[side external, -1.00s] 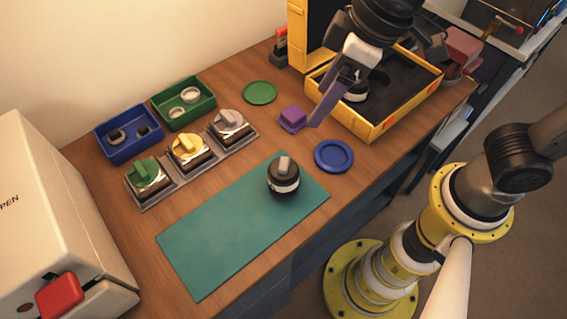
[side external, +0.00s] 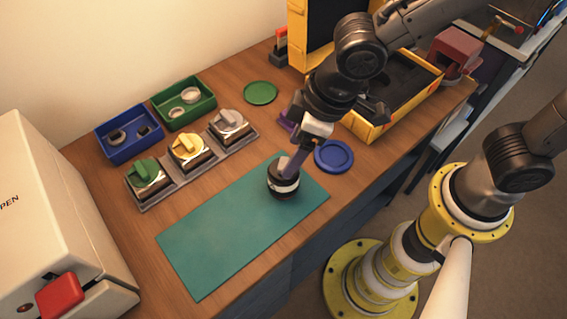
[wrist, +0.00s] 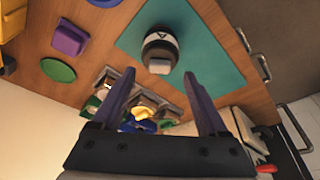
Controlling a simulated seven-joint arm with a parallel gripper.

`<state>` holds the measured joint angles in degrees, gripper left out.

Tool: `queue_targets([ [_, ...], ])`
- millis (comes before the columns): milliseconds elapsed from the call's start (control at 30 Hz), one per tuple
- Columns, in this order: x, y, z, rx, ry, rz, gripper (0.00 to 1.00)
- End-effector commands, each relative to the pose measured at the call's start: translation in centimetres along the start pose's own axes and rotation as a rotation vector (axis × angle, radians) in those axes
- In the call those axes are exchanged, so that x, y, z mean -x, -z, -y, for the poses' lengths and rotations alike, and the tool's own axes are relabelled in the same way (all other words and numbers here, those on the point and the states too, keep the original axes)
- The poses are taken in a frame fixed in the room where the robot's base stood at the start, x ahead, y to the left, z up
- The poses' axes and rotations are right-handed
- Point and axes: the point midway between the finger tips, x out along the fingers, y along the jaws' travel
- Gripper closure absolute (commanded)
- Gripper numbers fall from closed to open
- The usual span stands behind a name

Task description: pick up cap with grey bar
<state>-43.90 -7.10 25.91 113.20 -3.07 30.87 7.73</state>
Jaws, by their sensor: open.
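A dark round lens (side external: 284,185) with a white band stands upright on the teal mat (side external: 222,232). A grey bar (wrist: 158,67) shows on its top cap in the wrist view. In the side view my gripper covers part of that bar. Another block with a grey-barred top (side external: 229,124) sits at the right end of the grey rack. My gripper (wrist: 159,74) is open and empty, its purple fingers pointing toward the lens. In the side view my gripper (side external: 292,168) is just above the lens; whether a finger touches it, I cannot tell.
Yellow-topped (side external: 188,149) and green-topped (side external: 147,176) blocks share the rack. Blue (side external: 128,152) and green (side external: 205,107) bins stand behind. A blue dish (side external: 334,156) lies right of the mat and a yellow case (side external: 375,130) behind it. The mat's left part is clear.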

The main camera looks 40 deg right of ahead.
Motion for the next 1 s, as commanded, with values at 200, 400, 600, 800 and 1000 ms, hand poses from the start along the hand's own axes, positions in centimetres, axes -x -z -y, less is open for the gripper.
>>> queue_targets([
  [200, -3.0, 0.4, -0.1, 0.0, -0.001, 0.003, 0.23],
  [400, -3.6, 0.5, -0.1, 0.0, 0.0, 0.0, 0.23],
  [600, -3.6, 0.5, -0.1, 0.0, 0.0, 0.0, 0.36],
  [800, -3.6, 0.4, -0.1, 0.0, 0.0, 0.001, 0.72],
  [1000, -3.6, 0.4, -0.1, 0.0, 0.0, 0.001, 1.0],
])
